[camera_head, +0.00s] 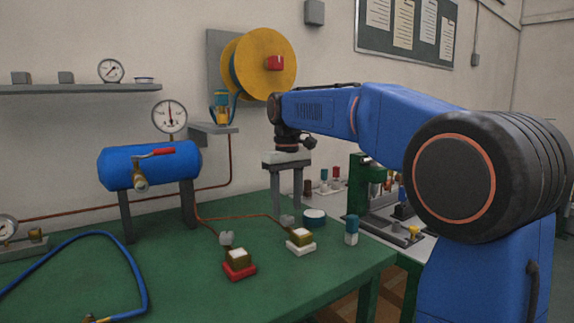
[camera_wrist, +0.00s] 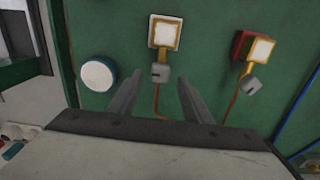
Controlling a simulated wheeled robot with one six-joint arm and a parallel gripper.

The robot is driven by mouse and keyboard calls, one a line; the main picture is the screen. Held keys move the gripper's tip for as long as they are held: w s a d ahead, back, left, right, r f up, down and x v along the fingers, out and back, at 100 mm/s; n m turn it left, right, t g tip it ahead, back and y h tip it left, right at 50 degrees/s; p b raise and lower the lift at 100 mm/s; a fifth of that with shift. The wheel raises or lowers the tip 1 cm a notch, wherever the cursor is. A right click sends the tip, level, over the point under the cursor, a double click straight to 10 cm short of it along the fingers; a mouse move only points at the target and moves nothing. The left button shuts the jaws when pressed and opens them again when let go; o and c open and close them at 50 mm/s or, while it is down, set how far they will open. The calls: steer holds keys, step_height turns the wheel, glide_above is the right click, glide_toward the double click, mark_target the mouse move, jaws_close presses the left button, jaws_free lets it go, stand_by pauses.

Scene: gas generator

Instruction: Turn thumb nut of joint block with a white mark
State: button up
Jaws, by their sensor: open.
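The joint block with a white base (camera_head: 301,248) is brass with a pale top and sits on the green table. It also shows in the wrist view (camera_wrist: 165,32). Its grey thumb nut (camera_head: 287,220) joins a copper pipe and shows in the wrist view (camera_wrist: 160,73). My gripper (camera_head: 286,211) points down over this nut, fingers apart and empty. In the wrist view the nut appears between my fingertips (camera_wrist: 160,79); I cannot tell the remaining height gap. A second joint block with a red base (camera_head: 239,270) stands nearer and left, with its own grey nut (camera_head: 226,238).
A blue tank (camera_head: 150,165) and a blue hose (camera_head: 135,270) lie to the left. Copper pipes run along the table.

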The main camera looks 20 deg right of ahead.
mark_target(287, 216)
step_height(287, 216, up, 14)
stand_by(0.4)
